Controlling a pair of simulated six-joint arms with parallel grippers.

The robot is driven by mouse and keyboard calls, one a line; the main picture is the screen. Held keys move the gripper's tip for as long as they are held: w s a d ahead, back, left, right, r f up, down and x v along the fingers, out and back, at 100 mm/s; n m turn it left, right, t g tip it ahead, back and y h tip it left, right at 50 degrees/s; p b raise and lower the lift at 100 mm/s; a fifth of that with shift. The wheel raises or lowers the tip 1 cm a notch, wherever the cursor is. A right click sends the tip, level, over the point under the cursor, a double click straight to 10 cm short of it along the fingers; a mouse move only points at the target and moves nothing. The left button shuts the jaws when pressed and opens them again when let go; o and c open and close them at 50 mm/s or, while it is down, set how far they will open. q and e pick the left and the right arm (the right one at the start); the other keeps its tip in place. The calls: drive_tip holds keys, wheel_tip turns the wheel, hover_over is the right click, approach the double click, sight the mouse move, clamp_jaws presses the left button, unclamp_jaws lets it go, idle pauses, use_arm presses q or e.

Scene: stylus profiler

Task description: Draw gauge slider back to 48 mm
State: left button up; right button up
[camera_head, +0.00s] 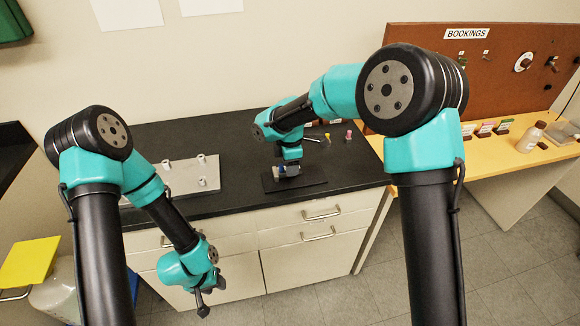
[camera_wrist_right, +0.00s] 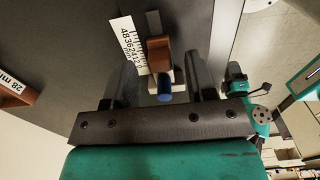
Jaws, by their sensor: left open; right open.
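The gauge's white printed scale (camera_wrist_right: 127,42), marked 48, 36, 24 and 12, shows in the right wrist view. Beside it sits the brown slider block (camera_wrist_right: 158,48), with a blue knob (camera_wrist_right: 165,88) on its near end. My right gripper (camera_wrist_right: 160,66) is open, with one finger on either side of the slider; I cannot tell whether either finger touches it. In the head view my right gripper (camera_head: 288,168) is over the dark mat (camera_head: 312,186), hiding most of the gauge. My left gripper (camera_head: 204,300) is open and empty, low in front of the drawers.
A brown block with a "28 mm" label (camera_wrist_right: 14,88) is at the left of the wrist view. A grey plate with white posts (camera_head: 180,178) lies left on the black bench (camera_head: 235,195). Small coloured-top items (camera_head: 348,135) stand behind the mat. A wooden table (camera_head: 480,160) is at right.

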drive_tip(key=shift+f, duration=0.65)
clamp_jaws()
drive_tip(key=shift+d, duration=0.15)
